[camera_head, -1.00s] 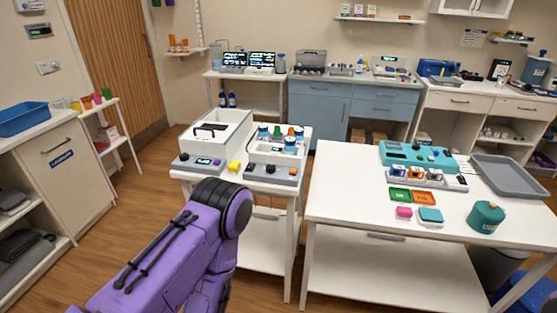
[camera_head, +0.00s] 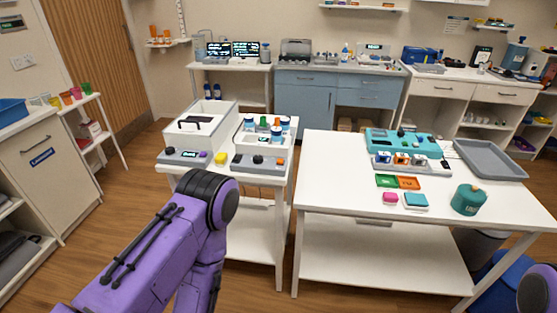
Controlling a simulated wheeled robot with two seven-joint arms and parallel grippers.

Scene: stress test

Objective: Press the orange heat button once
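A small orange button (camera_head: 281,162) shows on the grey front panel of the right-hand white device (camera_head: 246,142) on the small white table. It is too small to read any label. The panel also has a dark knob (camera_head: 258,160). Beside it stands another white open-topped device (camera_head: 190,138) with a display and a knob, and a yellow block (camera_head: 221,158) sits near its right corner. My purple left arm rises from the bottom left, its dark joint in front of the table's front edge. Neither gripper shows. Part of my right arm shows at the bottom right edge.
A larger white table (camera_head: 330,170) stands to the right, with a teal device (camera_head: 385,139), a grey tray (camera_head: 490,157) and a green canister (camera_head: 467,200). A narrow gap separates the two tables. Wooden floor (camera_head: 115,225) is clear at the left.

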